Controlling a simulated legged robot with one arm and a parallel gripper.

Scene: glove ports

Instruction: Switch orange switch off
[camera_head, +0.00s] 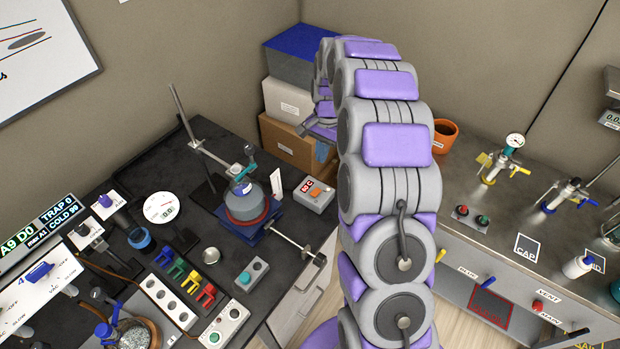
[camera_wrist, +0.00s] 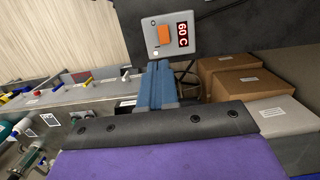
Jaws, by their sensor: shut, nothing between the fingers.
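The orange switch (camera_wrist: 165,34) is a rocker on a pale grey box (camera_wrist: 182,52) with a dark "60 C" label, near the top of the wrist view. In the head view the same box (camera_head: 326,193) sits on the dark bench, and its orange switch (camera_head: 314,194) looks small. My gripper (camera_wrist: 160,66) shows in the wrist view as blue fingers, shut and empty, pointing at the box's lower edge. I cannot tell whether they touch it. In the head view my gripper (camera_head: 322,152) is above and behind the box, before the cardboard carton, partly hidden by my arm.
Cardboard cartons (camera_head: 290,145) are stacked behind the gripper. A flask (camera_head: 246,204) on a blue stand is left of the box, with a clamp rod (camera_head: 180,105) rising behind it. A grey button box (camera_head: 252,273) sits nearer. An orange pot (camera_head: 445,134) stands on the right bench.

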